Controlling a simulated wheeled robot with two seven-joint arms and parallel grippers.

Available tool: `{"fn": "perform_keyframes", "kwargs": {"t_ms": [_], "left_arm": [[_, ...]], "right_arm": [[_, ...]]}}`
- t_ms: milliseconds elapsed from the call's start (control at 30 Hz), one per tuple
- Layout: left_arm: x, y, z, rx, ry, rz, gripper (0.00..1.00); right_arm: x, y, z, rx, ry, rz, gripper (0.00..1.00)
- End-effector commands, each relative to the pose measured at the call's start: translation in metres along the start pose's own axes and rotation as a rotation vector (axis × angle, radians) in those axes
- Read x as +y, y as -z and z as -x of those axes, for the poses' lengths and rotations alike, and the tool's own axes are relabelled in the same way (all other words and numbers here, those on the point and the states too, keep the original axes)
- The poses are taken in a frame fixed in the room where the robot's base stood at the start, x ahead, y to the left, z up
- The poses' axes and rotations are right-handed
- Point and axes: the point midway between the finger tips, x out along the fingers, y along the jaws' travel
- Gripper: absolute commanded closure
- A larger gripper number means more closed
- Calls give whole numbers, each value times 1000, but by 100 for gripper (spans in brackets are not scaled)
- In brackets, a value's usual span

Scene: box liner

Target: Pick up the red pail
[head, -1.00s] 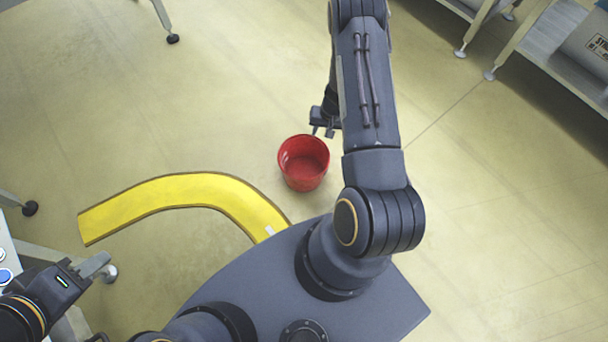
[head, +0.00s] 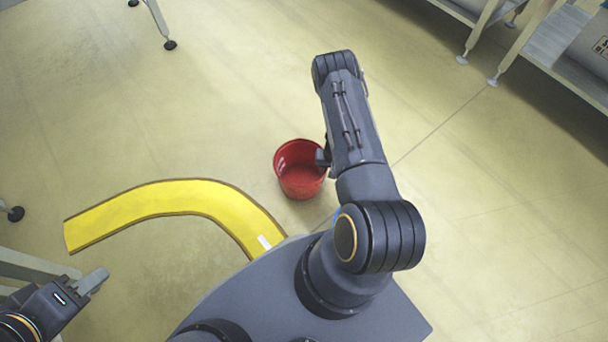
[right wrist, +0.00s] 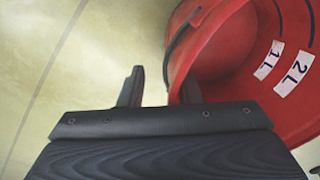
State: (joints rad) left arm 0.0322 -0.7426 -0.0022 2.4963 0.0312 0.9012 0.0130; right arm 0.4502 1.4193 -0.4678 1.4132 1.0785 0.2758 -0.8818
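The red pail (head: 299,182) stands upright on the floor in the middle of the head view. My right gripper (head: 322,158) is at the pail's right rim, partly hidden behind my own forearm. In the right wrist view the pail (right wrist: 235,60) fills the upper right, with a dark handle and white 1L and 2L labels inside. My right gripper (right wrist: 161,92) is open there. One finger shows over the floor and the other overlaps the pail, with the rim between them in the picture. I cannot tell contact. My left gripper (head: 92,282) is at lower left, away from the pail.
A curved yellow floor strip (head: 185,196) runs left of the pail to my base. A table leg (head: 160,25) stands at upper left, and a grey shelf (head: 555,50) at upper right. The floor around the pail is clear.

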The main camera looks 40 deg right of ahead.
Motion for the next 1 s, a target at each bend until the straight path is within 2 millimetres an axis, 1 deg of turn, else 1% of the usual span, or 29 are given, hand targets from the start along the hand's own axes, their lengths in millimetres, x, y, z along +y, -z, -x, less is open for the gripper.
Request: {"fn": "perform_keyframes", "kwargs": {"t_ms": [167,267,400,800,933,1000], "left_arm": [[0,0,0,0,0,0,64],[0,0,0,0,0,0,64],[0,0,0,0,0,0,64],[0,0,1,0,0,0,64],[1,2,3,0,0,0,64],[2,3,5,0,0,0,64]], "right_arm": [[0,0,1,0,1,0,69],[0,0,1,0,1,0,81],[0,0,1,0,0,-1,99],[0,0,1,-1,0,0,100],[-1,0,6,-1,0,0,100],[-1,0,13,-1,0,0,100]]}}
